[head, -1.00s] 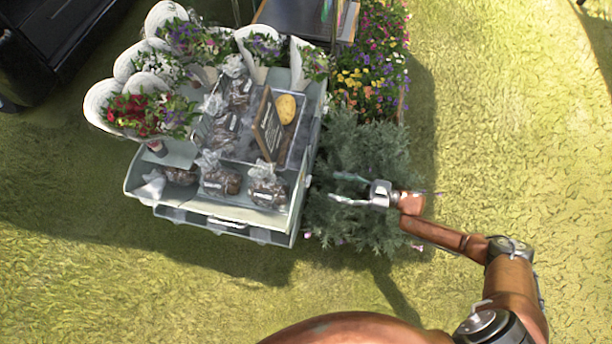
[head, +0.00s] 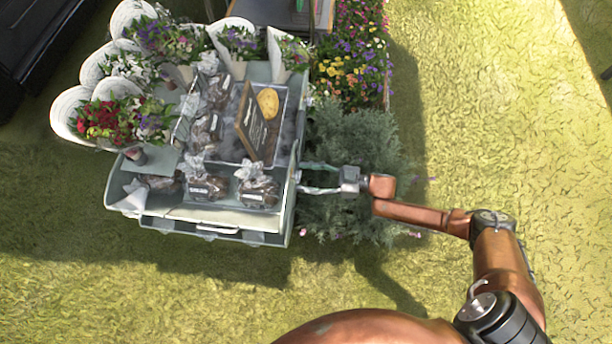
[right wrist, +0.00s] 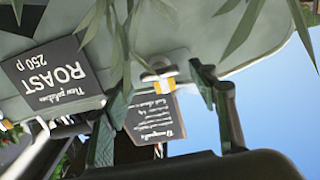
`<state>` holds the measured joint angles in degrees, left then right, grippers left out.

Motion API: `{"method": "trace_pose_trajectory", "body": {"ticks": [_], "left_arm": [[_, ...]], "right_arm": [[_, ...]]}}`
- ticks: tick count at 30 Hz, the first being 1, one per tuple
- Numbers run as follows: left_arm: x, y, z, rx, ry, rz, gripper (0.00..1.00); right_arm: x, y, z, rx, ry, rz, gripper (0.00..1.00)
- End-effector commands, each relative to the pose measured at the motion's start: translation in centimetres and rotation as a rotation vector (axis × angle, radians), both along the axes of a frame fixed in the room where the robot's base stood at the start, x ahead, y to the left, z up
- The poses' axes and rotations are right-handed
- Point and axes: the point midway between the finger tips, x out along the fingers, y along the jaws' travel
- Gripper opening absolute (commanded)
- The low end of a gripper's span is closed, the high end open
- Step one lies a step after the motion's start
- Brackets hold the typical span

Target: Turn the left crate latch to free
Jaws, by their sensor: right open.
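The pale grey crate stand (head: 270,217) stands on the grass, with bagged goods and paper-wrapped bouquets on it. My right gripper (head: 302,178) is open at the stand's right side, its fingers pointing left at the wall. In the right wrist view a small white and yellow fitting (right wrist: 158,80), which looks like a latch, sits on the pale wall between the fingers of my gripper (right wrist: 165,82). I cannot tell whether the fingers touch it. In the head view this fitting cannot be made out. My left gripper is not in view.
A bushy grey-green plant (head: 350,135) stands beside the stand, and its leaves hang across the wrist view. Colourful flowers (head: 355,70) grow behind it. Dark sign cards (right wrist: 52,75) hang near the fingers. Open grass (head: 480,120) lies to the right.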

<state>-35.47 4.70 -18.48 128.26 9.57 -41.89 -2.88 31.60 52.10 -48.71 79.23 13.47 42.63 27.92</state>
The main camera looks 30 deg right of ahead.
Motion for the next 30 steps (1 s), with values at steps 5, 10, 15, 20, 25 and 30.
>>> {"method": "trace_pose_trajectory", "body": {"ticks": [5,10,15,20,25,30], "left_arm": [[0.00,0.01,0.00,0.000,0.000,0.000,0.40],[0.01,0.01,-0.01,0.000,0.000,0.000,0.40],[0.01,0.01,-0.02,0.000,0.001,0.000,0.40],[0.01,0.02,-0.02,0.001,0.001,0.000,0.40],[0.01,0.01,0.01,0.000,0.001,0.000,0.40],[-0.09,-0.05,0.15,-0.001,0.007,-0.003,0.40]], "right_arm": [[0.00,0.01,0.01,0.000,0.000,0.000,0.44],[-0.01,0.00,-0.01,0.000,0.000,0.000,0.32],[-0.01,-0.02,-0.01,0.000,0.000,0.000,0.21],[-0.01,-0.03,-0.02,0.000,0.000,0.000,0.12],[-0.02,-0.02,-0.02,-0.007,-0.011,-0.001,0.12],[-0.03,0.03,0.03,-0.037,-0.056,-0.001,0.12]]}}
